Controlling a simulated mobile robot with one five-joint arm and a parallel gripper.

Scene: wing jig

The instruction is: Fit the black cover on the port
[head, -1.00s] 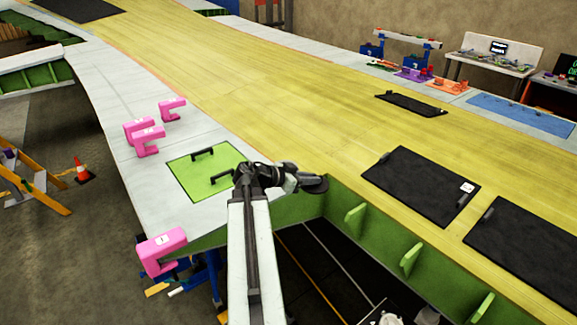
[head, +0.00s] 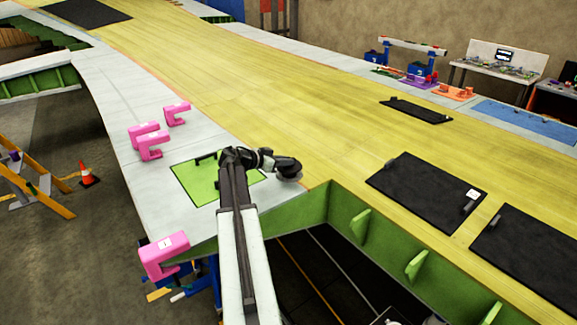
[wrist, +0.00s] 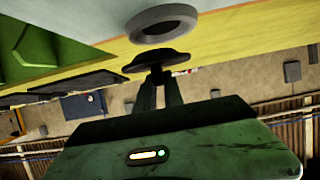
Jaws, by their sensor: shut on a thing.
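The black cover (wrist: 157,60) is a dark round disc with a short stem. My gripper (wrist: 158,88) is shut on that stem in the wrist view. The port (wrist: 150,32) is a thick grey ring on the pale wing skin, just above the cover in the wrist picture. A narrow gap shows between them there, so the cover is not seated in the ring. In the head view my gripper (head: 278,163) is over the pale wing skin beside the green panel, near the open bay's corner. The arm hides part of that area, and the port is hard to make out there.
The green panel (head: 190,181) with black handles lies left of my gripper, partly behind my arm. Pink clamps (head: 163,253) sit along the wing's left edge. An open green-walled bay (head: 345,213) is at right. Black panels (head: 420,190) lie beyond it.

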